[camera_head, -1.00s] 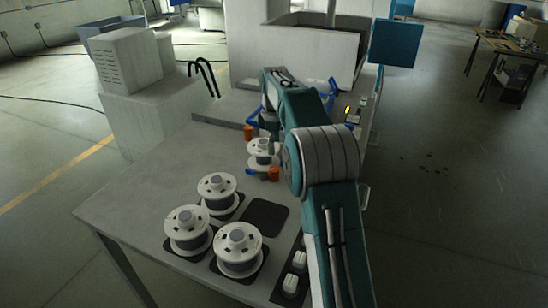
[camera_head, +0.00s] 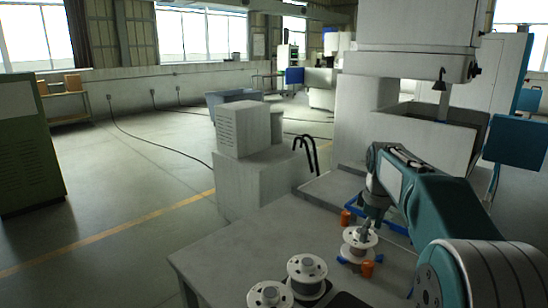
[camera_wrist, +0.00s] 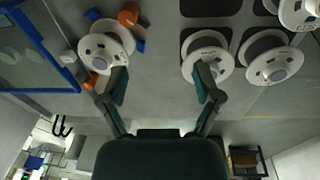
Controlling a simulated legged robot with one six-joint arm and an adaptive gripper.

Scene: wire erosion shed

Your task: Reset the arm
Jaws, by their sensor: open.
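My arm reaches over the grey table from the lower right in the head view. My gripper (camera_wrist: 160,88) shows in the wrist view with its two teal fingers spread wide and nothing between them. In the head view the gripper (camera_head: 372,222) is small and hangs near a white spool (camera_head: 359,246) with orange and blue parts around it. That spool (camera_wrist: 105,45) lies by the left finger in the wrist view, and another white spool (camera_wrist: 207,60) lies by the right finger. Whether either finger touches a spool I cannot tell.
White spools (camera_head: 307,272) stand on the table (camera_head: 235,250) at the front. A large white machine (camera_head: 405,100) with a tub stands behind the arm, with a blue panel (camera_head: 515,142) at right. A white box unit (camera_head: 243,130) stands left of the table. Open floor lies farther left.

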